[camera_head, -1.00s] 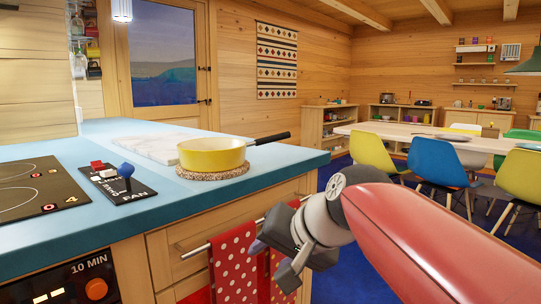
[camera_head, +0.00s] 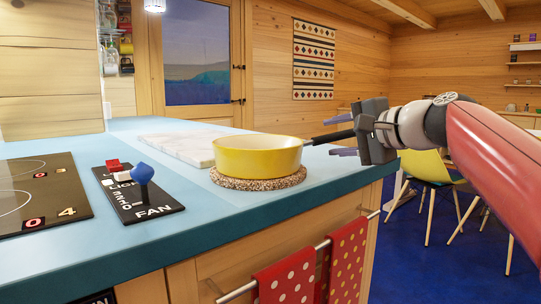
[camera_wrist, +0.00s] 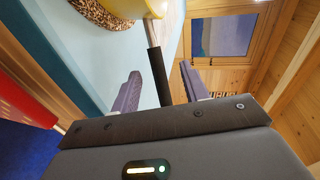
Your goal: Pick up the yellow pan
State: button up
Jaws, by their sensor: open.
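The yellow pan (camera_head: 258,156) sits upright on a round cork-like trivet (camera_head: 258,182) near the right edge of the blue counter. Its dark handle (camera_head: 332,137) points right, toward my gripper (camera_head: 343,137). My gripper is open, just right of the pan, with its fingers pointing left. In the wrist view, the handle (camera_wrist: 158,75) runs into the space between the two purple fingers of my gripper (camera_wrist: 158,88), with gaps visible on both sides. The pan's yellow body (camera_wrist: 125,8) shows at the top of that view, partly cut off.
A marble board (camera_head: 185,149) lies on the counter behind the pan. A switch panel with a blue knob (camera_head: 142,173) and a cooktop (camera_head: 40,195) are on the left. Red dotted towels (camera_head: 288,283) hang from a front rail. A yellow chair (camera_head: 428,167) stands behind my arm.

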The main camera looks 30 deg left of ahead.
aim_at(325, 139)
jog(key=x, duration=0.4)
jog(key=shift+s+a+f, duration=0.15)
jog(key=shift+a+f, duration=0.05)
jog(key=shift+a, duration=0.05)
grip_shut()
jog(key=shift+r, duration=0.1)
